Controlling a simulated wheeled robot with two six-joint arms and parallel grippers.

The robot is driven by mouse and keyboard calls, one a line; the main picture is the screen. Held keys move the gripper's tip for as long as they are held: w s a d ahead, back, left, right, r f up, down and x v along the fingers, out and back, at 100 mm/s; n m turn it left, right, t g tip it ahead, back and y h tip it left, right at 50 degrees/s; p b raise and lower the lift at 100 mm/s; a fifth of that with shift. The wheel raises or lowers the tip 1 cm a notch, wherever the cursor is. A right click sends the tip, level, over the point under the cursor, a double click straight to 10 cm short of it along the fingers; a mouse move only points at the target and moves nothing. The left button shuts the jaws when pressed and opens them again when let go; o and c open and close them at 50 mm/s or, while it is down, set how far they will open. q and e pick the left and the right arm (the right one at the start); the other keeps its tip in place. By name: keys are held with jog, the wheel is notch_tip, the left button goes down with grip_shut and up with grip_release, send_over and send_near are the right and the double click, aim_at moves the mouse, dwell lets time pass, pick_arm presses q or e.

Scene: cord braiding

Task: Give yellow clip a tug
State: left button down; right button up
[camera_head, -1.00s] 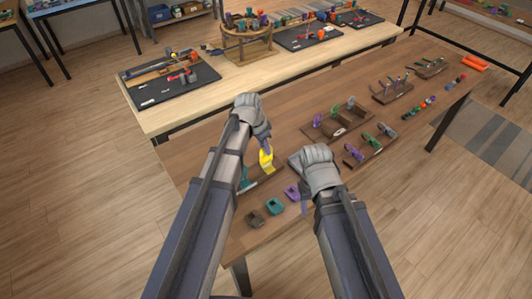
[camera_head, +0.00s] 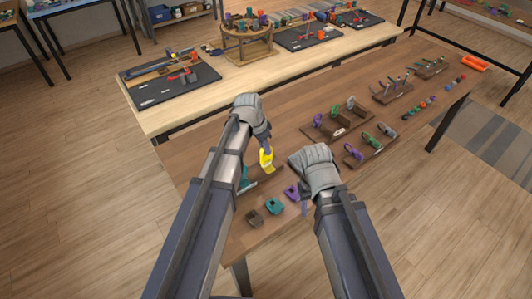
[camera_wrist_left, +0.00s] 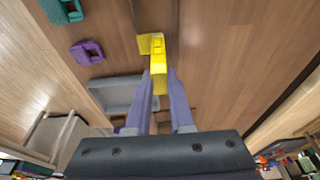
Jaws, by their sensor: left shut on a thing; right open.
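The yellow clip (camera_head: 266,159) stands at the near left part of the brown table, by a low dark holder (camera_head: 268,179). My left gripper (camera_head: 266,143) comes down from above and is shut on its upper part. In the left wrist view the yellow clip (camera_wrist_left: 157,48) reaches out from between the purple fingertips of my left gripper (camera_wrist_left: 162,78), with a flat yellow part to its left. Whether the clip touches the holder is hard to tell. My right gripper (camera_head: 304,207) is open and empty, low over the near table to the right, its fingers partly hidden by its wrist.
A teal clip (camera_head: 276,206), a purple clip (camera_head: 291,193) and a brown clip (camera_head: 255,219) lie at the near edge. Holders with several clips (camera_head: 339,123) stand to the right. Another teal piece (camera_head: 244,177) shows beside my left forearm. Table between holders is clear.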

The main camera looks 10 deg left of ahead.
aim_at(261, 151)
pick_arm(q)
jog(key=shift+s, duration=0.1)
jog(key=c, duration=1)
grip_release()
jog(key=shift+f, duration=0.15)
jog(key=o, duration=0.6)
jog(key=shift+r, duration=0.2)
jog(key=shift+p+v, duration=2.95)
jog(key=shift+p, duration=0.05)
jog(key=shift+f, duration=0.1)
